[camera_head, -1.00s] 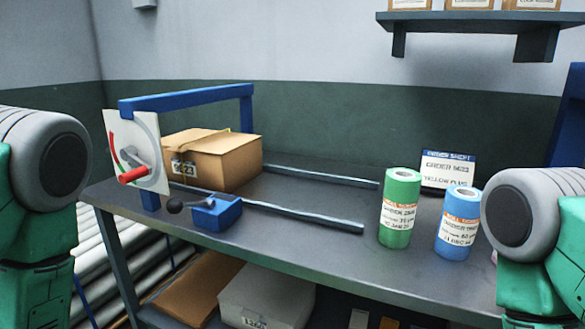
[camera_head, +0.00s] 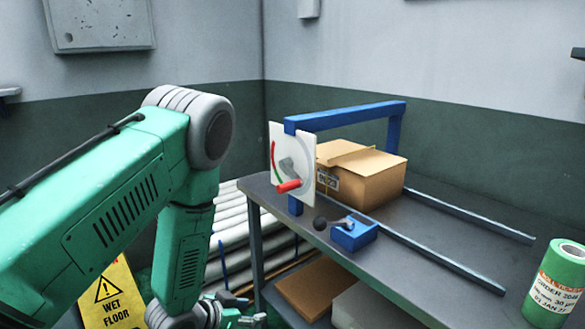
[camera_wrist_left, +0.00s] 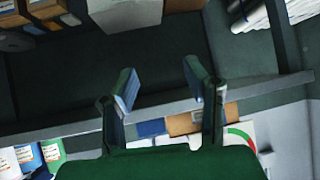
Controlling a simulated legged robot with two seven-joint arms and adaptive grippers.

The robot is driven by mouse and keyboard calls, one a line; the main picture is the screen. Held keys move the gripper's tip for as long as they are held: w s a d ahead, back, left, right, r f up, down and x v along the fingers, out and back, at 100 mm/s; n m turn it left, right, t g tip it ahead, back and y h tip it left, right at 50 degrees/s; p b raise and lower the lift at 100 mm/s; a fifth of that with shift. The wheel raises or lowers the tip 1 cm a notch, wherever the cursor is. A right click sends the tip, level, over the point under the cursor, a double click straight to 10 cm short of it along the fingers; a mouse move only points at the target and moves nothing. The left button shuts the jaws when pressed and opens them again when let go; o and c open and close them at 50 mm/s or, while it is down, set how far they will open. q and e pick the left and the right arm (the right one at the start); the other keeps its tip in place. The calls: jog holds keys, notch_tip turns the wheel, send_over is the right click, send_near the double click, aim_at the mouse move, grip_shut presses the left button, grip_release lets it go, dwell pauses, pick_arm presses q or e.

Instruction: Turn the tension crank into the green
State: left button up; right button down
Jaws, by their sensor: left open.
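The tension crank has a grey arm and a red handle (camera_head: 289,186) pointing low and left on a white dial plate (camera_head: 306,160) with a red arc and a little green. The plate hangs on a blue frame (camera_head: 345,117) at the bench's left end. My left gripper (camera_head: 238,310) is low at the bottom edge, left of and below the crank, apart from it and partly cut off. In the left wrist view its fingers (camera_wrist_left: 160,84) are spread with nothing between them; part of the dial (camera_wrist_left: 240,134) shows beyond, at lower right. My right gripper is out of view.
A blue block with a black-knobbed lever (camera_head: 354,234) sits on the bench just right of the dial. A cardboard box (camera_head: 368,178) stands behind it beside two rails. A green roll (camera_head: 562,285) is at far right. A yellow wet-floor sign (camera_head: 113,297) stands at lower left.

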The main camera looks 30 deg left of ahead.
pick_arm(q)
jog(key=w+a+r+m+t+h+p, duration=0.1)
jog(key=w+a+r+t+p, duration=0.15)
jog(key=r, duration=0.55)
jog(key=w+a+r+m+t+h+p, duration=0.1)
jog(key=w+a+r+t+h, duration=0.1)
jog(key=w+r, duration=0.35)
jog(key=m+t+h+p, duration=0.1)
jog(key=m+t+h, duration=0.1)
send_near(279, 190)
jog(key=shift+g, duration=0.25)
jog(key=x, duration=1.2)
jog(key=shift+w+r, duration=0.2)
jog(key=shift+w, duration=0.15)
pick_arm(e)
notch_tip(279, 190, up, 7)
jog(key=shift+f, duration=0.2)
pick_arm(q)
grip_shut()
